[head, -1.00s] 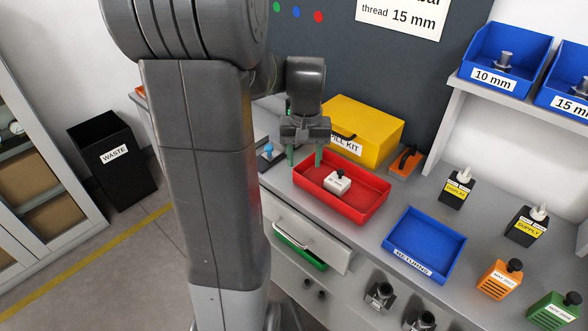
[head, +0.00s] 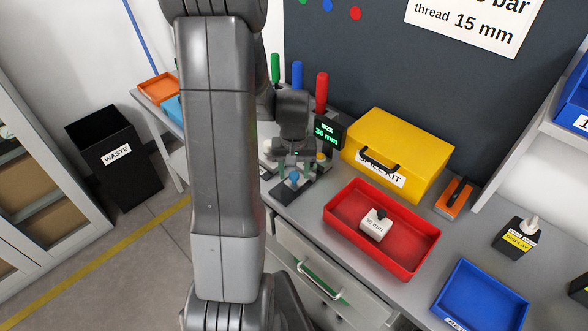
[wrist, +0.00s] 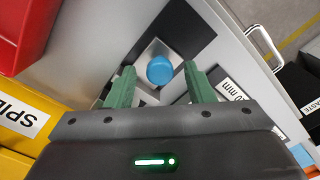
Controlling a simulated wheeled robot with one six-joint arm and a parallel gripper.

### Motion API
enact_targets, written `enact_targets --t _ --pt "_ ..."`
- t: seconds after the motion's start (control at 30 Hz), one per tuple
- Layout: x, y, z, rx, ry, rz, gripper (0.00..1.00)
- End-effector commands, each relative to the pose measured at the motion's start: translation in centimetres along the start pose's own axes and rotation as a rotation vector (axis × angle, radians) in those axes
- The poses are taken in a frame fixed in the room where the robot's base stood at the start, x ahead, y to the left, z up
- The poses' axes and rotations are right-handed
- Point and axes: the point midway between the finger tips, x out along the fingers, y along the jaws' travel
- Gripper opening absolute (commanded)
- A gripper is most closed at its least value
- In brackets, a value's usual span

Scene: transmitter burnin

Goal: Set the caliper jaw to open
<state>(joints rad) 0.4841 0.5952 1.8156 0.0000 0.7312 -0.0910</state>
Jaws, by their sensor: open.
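The caliper's blue knob (head: 294,177) sits on a small pale block over a dark base on the bench. In the wrist view the round blue knob (wrist: 160,70) shows between and beyond the green fingertips. My gripper (head: 297,166) is open and empty above the knob; its two green fingers (wrist: 160,78) are apart on either side of it in that view. I cannot tell how far above the knob they are. A dark display (head: 327,133) beside it reads 36 mm in green. The jaw itself is mostly hidden behind my gripper.
A red tray (head: 335,221) holding a white block (head: 375,226) and a yellow spill kit (head: 405,145) stand to the right. Red (head: 322,92), blue and green upright handles stand behind. A drawer (head: 325,278) below stands partly open. A black waste bin (head: 112,160) is at left.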

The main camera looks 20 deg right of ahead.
Motion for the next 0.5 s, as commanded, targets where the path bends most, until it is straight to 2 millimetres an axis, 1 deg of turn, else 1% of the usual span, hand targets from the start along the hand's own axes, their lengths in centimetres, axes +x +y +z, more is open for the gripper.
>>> enact_targets --t 0.07,0.1,0.27,0.3,0.33,0.5 --pt "-0.01 0.0 -0.01 0.0 0.0 0.0 0.48" --pt "-0.02 0.0 -0.01 0.0 0.0 0.0 0.44" --pt "-0.03 0.0 -0.01 0.0 0.0 0.0 0.13" --pt "-0.04 0.0 -0.02 0.0 0.0 0.0 0.05" --pt "-0.04 0.0 -0.02 0.0 0.0 0.0 0.0" --pt "-0.03 -0.11 0.06 -0.001 0.001 0.0 0.0"
